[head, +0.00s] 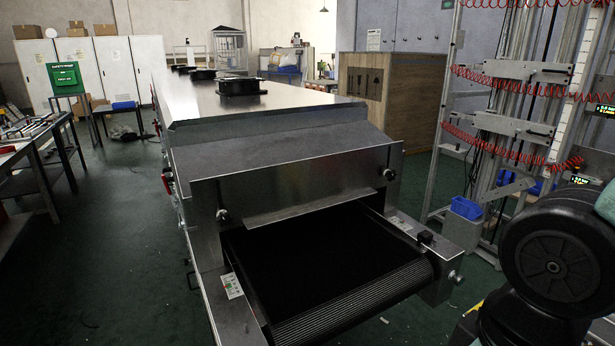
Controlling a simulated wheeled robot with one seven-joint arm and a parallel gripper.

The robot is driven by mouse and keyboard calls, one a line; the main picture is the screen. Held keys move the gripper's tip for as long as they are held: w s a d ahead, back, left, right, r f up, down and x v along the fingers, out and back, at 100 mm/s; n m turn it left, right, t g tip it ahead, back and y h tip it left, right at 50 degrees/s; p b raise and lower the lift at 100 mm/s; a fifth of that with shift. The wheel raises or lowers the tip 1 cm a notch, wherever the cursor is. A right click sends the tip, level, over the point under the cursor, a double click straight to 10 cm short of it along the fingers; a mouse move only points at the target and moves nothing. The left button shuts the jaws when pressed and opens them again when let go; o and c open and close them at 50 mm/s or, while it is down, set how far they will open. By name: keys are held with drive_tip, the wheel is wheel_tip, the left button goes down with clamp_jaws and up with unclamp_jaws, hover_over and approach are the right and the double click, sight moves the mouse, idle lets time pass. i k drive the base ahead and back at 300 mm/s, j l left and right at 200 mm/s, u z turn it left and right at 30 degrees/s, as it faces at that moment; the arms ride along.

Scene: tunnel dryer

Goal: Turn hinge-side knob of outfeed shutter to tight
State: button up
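The tunnel dryer (240,104) stands ahead of me, a long metal housing with its open belt end facing me. The outfeed shutter (300,180) is a metal plate across that end, above the dark conveyor belt (325,270). One knob (222,216) sits on the front at the shutter's left end. Another knob (389,174) sits at its right end. I cannot tell which knob is on the hinge side, nor how tight either is. My gripper is not in view; only a dark round part of my arm shows at the right edge.
A metal rack with red coiled hoses (520,130) and a blue bin (466,208) stand to the right. A wooden crate (420,95) is behind them. Tables (45,150) line the left. Green floor (120,260) left of the dryer is mostly clear.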

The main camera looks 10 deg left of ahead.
sight(391, 175)
drive_tip(key=i+j+z, duration=0.35)
drive_tip(key=i+j, duration=0.5)
drive_tip(key=j, duration=0.15)
